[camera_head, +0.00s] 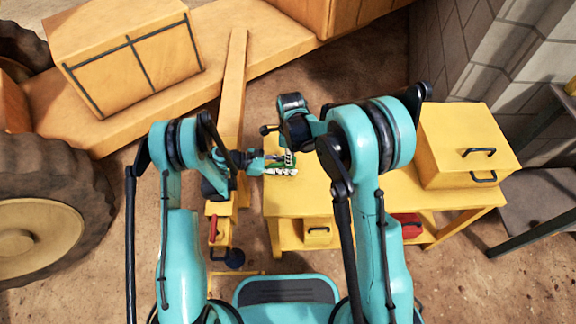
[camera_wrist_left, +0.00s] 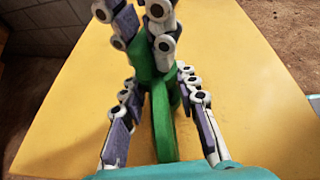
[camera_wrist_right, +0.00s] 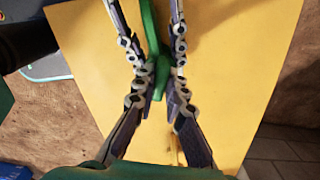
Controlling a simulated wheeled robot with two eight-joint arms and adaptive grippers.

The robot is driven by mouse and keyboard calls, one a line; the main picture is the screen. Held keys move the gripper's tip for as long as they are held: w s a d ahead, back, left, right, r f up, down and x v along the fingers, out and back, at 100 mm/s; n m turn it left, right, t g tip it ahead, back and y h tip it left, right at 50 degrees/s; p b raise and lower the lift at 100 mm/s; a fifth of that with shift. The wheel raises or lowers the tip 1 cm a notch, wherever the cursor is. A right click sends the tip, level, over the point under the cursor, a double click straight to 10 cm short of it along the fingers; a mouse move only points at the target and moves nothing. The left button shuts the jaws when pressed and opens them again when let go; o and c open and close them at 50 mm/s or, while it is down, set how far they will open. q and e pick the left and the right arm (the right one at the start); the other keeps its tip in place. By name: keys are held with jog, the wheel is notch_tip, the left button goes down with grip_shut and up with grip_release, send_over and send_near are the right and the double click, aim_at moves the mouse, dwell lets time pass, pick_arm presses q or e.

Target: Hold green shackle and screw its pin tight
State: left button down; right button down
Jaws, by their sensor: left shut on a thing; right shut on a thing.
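The green shackle (camera_wrist_left: 163,125) is held above the yellow table (camera_wrist_left: 240,80). My left gripper (camera_wrist_left: 160,100) is shut on its green body, with one finger on each side. My right gripper's fingers come in from the top of the left wrist view and close on the far green end. In the right wrist view, my right gripper (camera_wrist_right: 157,85) is shut on this end, which looks like the pin (camera_wrist_right: 160,72). The shackle's body (camera_wrist_right: 150,25) runs up between my left fingers. The fingers hide most of the pin and its thread, so its seating cannot be told.
A yellow box (camera_head: 468,145) with dark handles stands at the table's right. A red item (camera_head: 408,225) sits under the table. A large wheel (camera_head: 45,220) and an orange beam (camera_head: 233,80) are at the left. The two grippers are very close together.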

jog(key=m, duration=0.4)
jog(key=shift+m, duration=0.4)
jog(key=m, duration=0.4)
jog(key=shift+f+m, duration=0.1)
jog(key=shift+m, duration=0.3)
jog(key=c, duration=1.5)
grip_release()
jog(key=shift+r, duration=4.05)
